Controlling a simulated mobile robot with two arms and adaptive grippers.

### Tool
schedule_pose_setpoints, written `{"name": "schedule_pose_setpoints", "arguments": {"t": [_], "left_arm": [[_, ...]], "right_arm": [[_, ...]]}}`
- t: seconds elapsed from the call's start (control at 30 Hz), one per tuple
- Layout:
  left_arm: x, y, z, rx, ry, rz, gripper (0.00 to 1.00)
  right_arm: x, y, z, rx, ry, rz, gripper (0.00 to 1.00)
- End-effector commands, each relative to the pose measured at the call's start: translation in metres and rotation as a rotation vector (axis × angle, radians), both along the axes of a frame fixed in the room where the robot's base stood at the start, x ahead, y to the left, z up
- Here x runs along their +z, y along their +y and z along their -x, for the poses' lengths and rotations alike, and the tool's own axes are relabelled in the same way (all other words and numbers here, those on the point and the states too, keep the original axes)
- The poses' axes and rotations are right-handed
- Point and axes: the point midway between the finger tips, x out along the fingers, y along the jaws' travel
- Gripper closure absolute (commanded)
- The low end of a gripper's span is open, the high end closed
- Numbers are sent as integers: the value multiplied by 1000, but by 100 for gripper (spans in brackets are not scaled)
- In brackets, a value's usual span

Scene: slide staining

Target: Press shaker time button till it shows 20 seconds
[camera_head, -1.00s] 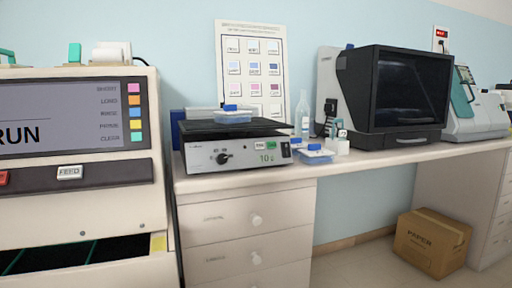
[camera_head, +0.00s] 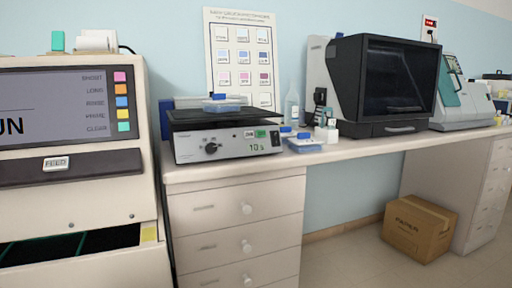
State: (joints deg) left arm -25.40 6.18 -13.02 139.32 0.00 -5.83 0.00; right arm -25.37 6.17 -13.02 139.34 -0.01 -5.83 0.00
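The shaker (camera_head: 190,152) stands on the left end of the white counter, with a dark flat platform on top. Its front panel has a black knob (camera_head: 211,148), a small light button (camera_head: 249,134) beside a green button (camera_head: 261,134), and a switch at the right end. The green display (camera_head: 256,148) below the buttons appears to read 10 s. A clear tray with a blue lid (camera_head: 220,103) sits on the platform. Neither of my grippers is in view.
A large stainer with a screen (camera_head: 70,110) fills the left side. Right of the shaker are blue-lidded trays (camera_head: 304,143), a clear bottle (camera_head: 291,105) and a dark-fronted machine (camera_head: 385,85). A cardboard box (camera_head: 418,228) sits on the floor under the counter.

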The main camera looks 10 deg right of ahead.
Motion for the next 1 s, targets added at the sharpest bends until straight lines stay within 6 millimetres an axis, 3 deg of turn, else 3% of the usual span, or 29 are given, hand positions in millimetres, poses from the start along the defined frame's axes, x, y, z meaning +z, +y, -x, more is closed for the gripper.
{"name": "schedule_pose_setpoints", "arguments": {"t": [0.27, 0.6, 1.0], "left_arm": [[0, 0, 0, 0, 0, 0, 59], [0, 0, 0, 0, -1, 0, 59], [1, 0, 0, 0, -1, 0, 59]], "right_arm": [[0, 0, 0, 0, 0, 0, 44], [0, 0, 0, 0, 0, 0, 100], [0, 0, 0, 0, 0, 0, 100]]}}
